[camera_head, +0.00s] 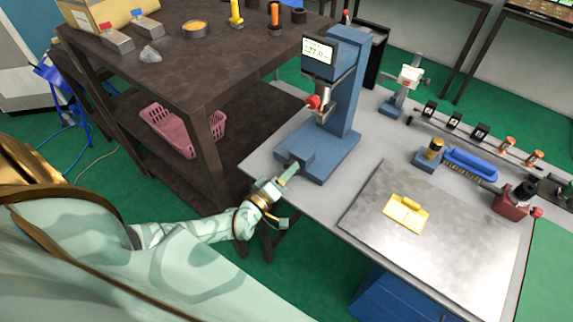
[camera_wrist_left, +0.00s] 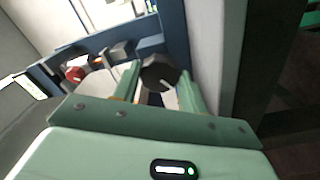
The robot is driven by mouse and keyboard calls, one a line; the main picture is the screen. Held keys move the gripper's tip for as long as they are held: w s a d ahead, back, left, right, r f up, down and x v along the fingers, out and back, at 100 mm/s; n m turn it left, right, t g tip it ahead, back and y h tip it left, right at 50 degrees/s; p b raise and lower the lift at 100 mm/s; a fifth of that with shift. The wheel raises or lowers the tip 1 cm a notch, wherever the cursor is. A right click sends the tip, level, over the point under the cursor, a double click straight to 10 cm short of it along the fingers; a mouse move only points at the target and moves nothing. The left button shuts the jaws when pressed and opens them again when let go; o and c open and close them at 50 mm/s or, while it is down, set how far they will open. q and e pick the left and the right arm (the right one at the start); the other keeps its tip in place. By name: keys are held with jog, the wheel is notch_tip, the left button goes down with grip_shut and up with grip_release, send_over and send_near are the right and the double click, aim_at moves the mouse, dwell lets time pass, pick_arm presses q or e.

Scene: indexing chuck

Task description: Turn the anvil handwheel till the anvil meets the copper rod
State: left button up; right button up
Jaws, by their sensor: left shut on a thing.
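The blue bench machine (camera_head: 345,85) stands upright at the table's left corner, with a lit display (camera_head: 319,51) and a red knob (camera_head: 313,102). My left gripper (camera_head: 286,176) is low beside the near left of its base. In the left wrist view, its two green fingers (camera_wrist_left: 160,88) are shut on a dark round knob with a white mark, which looks like the anvil handwheel (camera_wrist_left: 157,71). The handwheel is hidden in the head view. I cannot make out the anvil or the copper rod at the machine. My right gripper is not in view.
A dark shelf bench (camera_head: 215,55) stands close on the left. The grey table (camera_head: 385,150) holds a metal plate (camera_head: 455,240) with a yellow piece (camera_head: 405,212). A blue brush (camera_head: 470,163) and a red device (camera_head: 509,203) lie farther right.

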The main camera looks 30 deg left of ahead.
pick_arm(q)
jog(key=shift+f, duration=0.1)
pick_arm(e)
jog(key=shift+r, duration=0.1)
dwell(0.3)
pick_arm(q)
jog(key=o, duration=1)
jog(key=shift+c, duration=0.2)
